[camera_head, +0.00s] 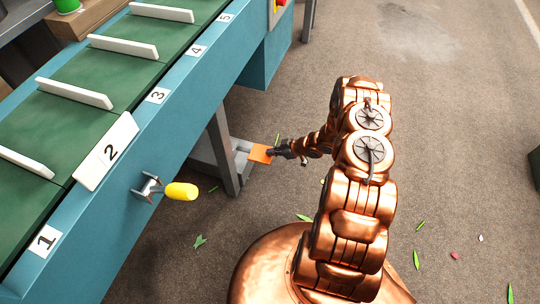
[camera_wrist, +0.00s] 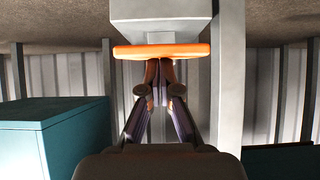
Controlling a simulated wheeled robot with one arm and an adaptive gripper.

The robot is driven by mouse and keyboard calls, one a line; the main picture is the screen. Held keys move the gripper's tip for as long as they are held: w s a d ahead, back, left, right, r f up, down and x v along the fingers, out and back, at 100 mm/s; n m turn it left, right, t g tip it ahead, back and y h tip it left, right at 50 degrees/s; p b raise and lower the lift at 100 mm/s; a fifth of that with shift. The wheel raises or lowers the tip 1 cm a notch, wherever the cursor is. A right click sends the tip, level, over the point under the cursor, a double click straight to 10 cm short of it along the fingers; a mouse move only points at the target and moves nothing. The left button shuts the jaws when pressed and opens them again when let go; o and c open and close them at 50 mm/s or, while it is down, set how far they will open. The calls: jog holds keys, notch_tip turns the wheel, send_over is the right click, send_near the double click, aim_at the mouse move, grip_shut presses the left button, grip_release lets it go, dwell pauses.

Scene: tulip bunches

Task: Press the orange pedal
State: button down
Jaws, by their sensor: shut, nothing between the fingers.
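The orange pedal (camera_head: 261,153) sits low by the floor, beside a leg of the blue-green conveyor bench. In the wrist view the orange pedal (camera_wrist: 160,50) is a flat plate on a grey block (camera_wrist: 160,18), and it lies straight ahead of my fingertips. My gripper (camera_head: 274,152) is shut and empty, with its tips at the pedal's right edge in the head view. In the wrist view my gripper (camera_wrist: 160,75) has its tips together and overlapping the pedal's edge. I cannot tell whether they touch it or how far the pedal is pressed.
The bench (camera_head: 175,120) with numbered green slots stands at the left. A yellow knob (camera_head: 181,191) sticks out of its front. A grey bench leg (camera_head: 222,150) stands left of the pedal. Leaf scraps (camera_head: 200,241) lie on the floor, which is open to the right.

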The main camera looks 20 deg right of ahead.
jog(key=p+v, duration=0.1)
jog(key=v, duration=0.8)
jog(key=shift+d+f, duration=0.15)
jog(key=shift+d, duration=0.1)
jog(key=shift+d+b, duration=0.1)
jog(key=shift+b, duration=0.2)
dwell(4.2)
